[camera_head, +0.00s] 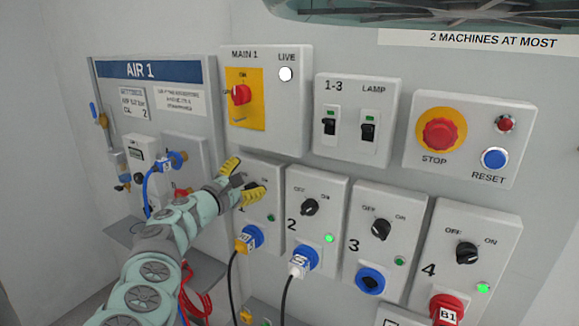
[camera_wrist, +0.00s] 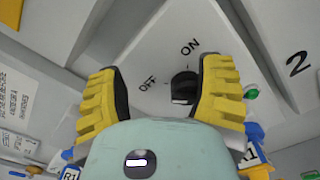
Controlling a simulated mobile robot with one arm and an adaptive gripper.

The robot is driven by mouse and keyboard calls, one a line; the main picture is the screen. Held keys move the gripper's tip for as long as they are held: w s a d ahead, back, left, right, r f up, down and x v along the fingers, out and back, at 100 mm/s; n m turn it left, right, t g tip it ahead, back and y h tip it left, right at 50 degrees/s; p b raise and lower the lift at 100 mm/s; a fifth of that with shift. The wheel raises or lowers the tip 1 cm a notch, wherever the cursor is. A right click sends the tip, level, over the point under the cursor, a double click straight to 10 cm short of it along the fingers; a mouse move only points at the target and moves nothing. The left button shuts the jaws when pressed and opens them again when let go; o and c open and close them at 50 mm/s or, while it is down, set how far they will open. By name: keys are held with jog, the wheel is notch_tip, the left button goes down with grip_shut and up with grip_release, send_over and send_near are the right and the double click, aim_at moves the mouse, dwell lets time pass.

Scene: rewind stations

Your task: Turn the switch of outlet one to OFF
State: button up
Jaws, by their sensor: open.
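Outlet one is a light grey box (camera_head: 265,178) on the wall, left of outlet 2. It also shows in the wrist view (camera_wrist: 150,45), with OFF and ON printed on it. Its switch is a black knob (camera_wrist: 184,86) between my yellow fingers, nearer the right one. I cannot tell clearly which label it points at. My gripper (camera_head: 246,178) is open in front of the box and hides the knob in the head view. In the wrist view my gripper (camera_wrist: 160,75) has one finger on each side of the knob; contact with the right finger is unclear.
A plug (camera_head: 248,241) with a black cable sits in outlet one's socket. Outlet 2 (camera_head: 318,215) stands close to the right, with outlets 3 and 4 beyond. The MAIN 1 box (camera_head: 275,120) is just above. The AIR 1 panel (camera_head: 165,105) is left.

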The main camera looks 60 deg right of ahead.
jog(key=shift+s+r, duration=0.15)
jog(key=shift+r, duration=2.9)
jog(key=shift+a+f+m+p, duration=0.15)
jog(key=shift+f+m+p, duration=0.2)
jog(key=shift+p, duration=0.35)
jog(key=s+a+f+m+p, duration=0.1)
jog(key=a+f+m+p, duration=0.25)
jog(key=a+p, duration=0.45)
jog(key=a+f+m+p, duration=0.2)
jog(key=a+f+p, duration=0.3)
jog(key=a+p, duration=0.2)
jog(key=shift+w+d+f+b, duration=0.1)
jog(key=shift+w+d+b, duration=0.05)
jog(key=shift+d+b, duration=2.15)
jog(key=shift+w+d+f+b, duration=0.1)
jog(key=shift+w+d+b, duration=0.1)
jog(key=shift+d+b, duration=2.05)
jog(key=shift+w+d+f+b, duration=0.15)
jog(key=shift+d+b, duration=1.05)
jog(key=shift+d, duration=2.15)
jog(key=shift+c, duration=0.2)
